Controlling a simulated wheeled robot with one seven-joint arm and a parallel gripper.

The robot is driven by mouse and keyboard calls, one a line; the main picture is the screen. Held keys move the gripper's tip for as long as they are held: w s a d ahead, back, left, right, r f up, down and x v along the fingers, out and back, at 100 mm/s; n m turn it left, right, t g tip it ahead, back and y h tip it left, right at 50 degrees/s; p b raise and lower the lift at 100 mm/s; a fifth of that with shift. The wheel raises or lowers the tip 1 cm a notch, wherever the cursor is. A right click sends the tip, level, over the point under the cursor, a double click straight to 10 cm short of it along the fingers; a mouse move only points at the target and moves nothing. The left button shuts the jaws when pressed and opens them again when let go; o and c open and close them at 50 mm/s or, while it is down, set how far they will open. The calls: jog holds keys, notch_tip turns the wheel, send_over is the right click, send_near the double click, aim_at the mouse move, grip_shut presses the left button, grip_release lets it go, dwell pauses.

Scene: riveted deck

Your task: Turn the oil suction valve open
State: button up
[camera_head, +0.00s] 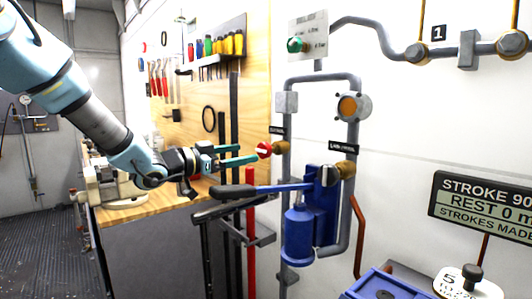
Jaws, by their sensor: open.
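A small valve with a red round knob (264,149) and a brass body sits on the grey pipe, below a small dark label. A second valve with a grey-black knob (328,176) and a brass body sits lower right, below another dark label. The labels are too small to read surely, so I cannot tell which is the oil suction valve. My gripper (249,153) points right, with two teal fingers apart and nothing seen between them. Its fingertips are close to the red knob's left side. I cannot tell whether they touch it.
A blue hand pump (298,232) has a long lever (236,190) reaching left just below my gripper. A green knob (296,45) is on a plate above. A wooden workbench (150,208) and tool board (190,95) stand behind. A stroke display (485,207) is at right.

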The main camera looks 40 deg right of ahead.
aim_at(260, 150)
jog(key=d, duration=0.3)
jog(key=d+p, duration=0.1)
jog(key=d, duration=0.5)
jog(key=shift+s+d+p, duration=0.15)
jog(key=shift+s+p, duration=0.1)
jog(key=shift+p, duration=0.1)
jog(key=c, duration=1.4)
